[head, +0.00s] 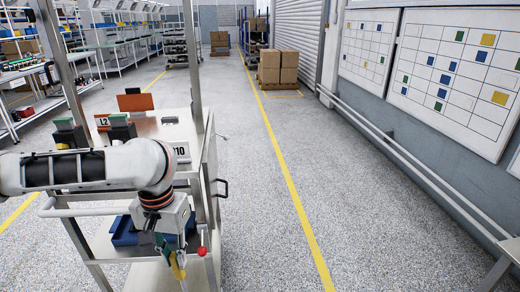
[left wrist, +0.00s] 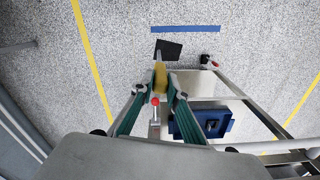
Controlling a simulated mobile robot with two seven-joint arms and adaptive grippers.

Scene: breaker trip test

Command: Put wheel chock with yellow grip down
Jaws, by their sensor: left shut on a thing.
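The wheel chock is a dark block (left wrist: 168,49) with a yellow grip (left wrist: 160,76), seen from above in the left wrist view. My left gripper (left wrist: 163,90) has its green fingers closed on the yellow grip. In the head view my left gripper (head: 177,266) hangs low beside the cart's end, with a bit of yellow at its fingers; the dark block is not clear there. The chock is over the speckled floor, near a blue floor line (left wrist: 185,28). I cannot tell whether it touches the floor. My right gripper is not in view.
A metal cart (head: 206,170) stands close to my left arm, with a blue bin (head: 125,231) on its lower shelf. A red knob (head: 202,251) is right beside the gripper. Open floor lies right of the cart, with a yellow line (head: 290,185); cartons (head: 278,66) stand far back.

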